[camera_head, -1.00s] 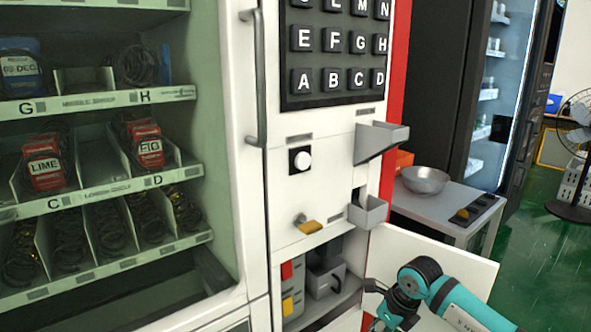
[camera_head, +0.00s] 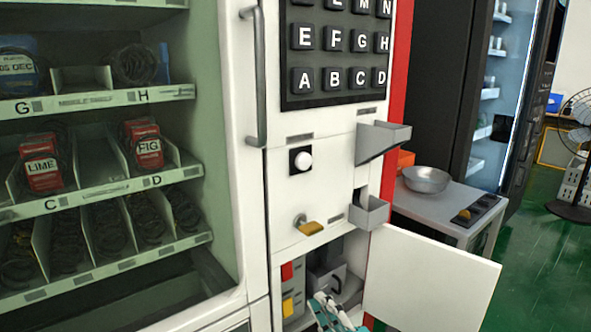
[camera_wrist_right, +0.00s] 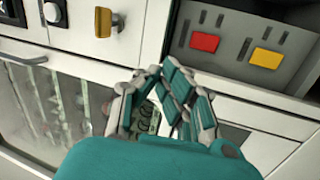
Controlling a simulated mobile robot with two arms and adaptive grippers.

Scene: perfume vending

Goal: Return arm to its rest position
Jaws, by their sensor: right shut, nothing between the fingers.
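My right gripper (camera_head: 329,313) shows at the bottom edge of the head view, in front of the open lower compartment (camera_head: 346,282) of the white vending machine (camera_head: 225,60). In the right wrist view its teal-padded fingers (camera_wrist_right: 172,92) are drawn together with nothing held between them. The gripper is below the red button (camera_wrist_right: 204,42) and the yellow button (camera_wrist_right: 265,58) inside the compartment. Most of my right arm is out of the head view. My left gripper is not in view.
The compartment's white door (camera_head: 432,280) stands open to the right. A grey coin tray (camera_head: 369,212) and a yellow-handled knob (camera_head: 309,227) stick out above it. A side table (camera_head: 436,204) with a metal bowl (camera_head: 426,179) stands at the right, with green floor beyond.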

